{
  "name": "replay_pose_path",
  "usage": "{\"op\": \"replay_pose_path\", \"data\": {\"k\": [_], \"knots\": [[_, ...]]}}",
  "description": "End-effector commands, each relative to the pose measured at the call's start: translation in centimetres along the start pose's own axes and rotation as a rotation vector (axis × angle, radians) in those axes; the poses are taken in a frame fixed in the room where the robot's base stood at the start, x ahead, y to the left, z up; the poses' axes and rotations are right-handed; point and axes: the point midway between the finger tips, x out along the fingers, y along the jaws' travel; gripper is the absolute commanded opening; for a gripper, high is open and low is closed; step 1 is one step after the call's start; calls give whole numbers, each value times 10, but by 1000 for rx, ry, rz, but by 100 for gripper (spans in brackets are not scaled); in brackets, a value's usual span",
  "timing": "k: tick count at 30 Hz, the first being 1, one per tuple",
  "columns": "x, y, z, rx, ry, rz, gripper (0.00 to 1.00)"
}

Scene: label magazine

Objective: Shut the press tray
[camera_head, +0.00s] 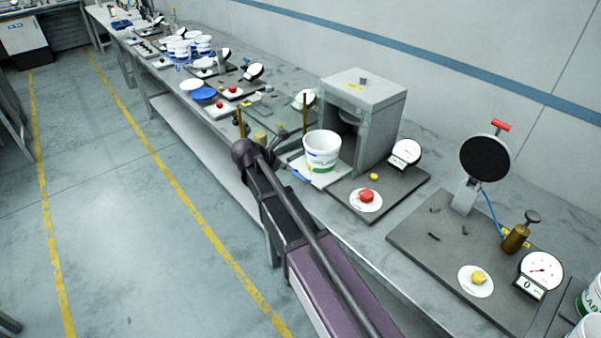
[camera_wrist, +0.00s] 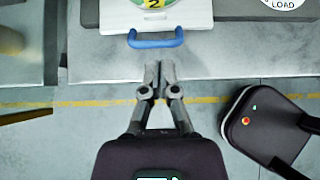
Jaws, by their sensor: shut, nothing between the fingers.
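The press tray (camera_head: 333,178) is a white slab that sticks out of the front of a grey box-shaped press (camera_head: 376,107). A white bucket (camera_head: 322,148) with a green label stands on it. In the wrist view the tray (camera_wrist: 112,18) is at the top, with a blue handle (camera_wrist: 155,40) on its near edge. My gripper (camera_wrist: 158,68) is shut and empty. Its fingertips appear just below the handle in the picture, apart from it; the height difference is unclear.
A dark plate (camera_head: 390,195) with a red knob and a dial stands right of the press. Another station (camera_head: 440,235) is farther right. The floor (camera_head: 110,220) in front of the bench is clear.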

Motion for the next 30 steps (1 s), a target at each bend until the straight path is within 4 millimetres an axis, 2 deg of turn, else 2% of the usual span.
{"op": "replay_pose_path", "data": {"k": [11, 30], "knots": [[19, 0, -2, 1, 1, -1, 0], [87, 0, -2, 2, 1, -1, 0]]}}
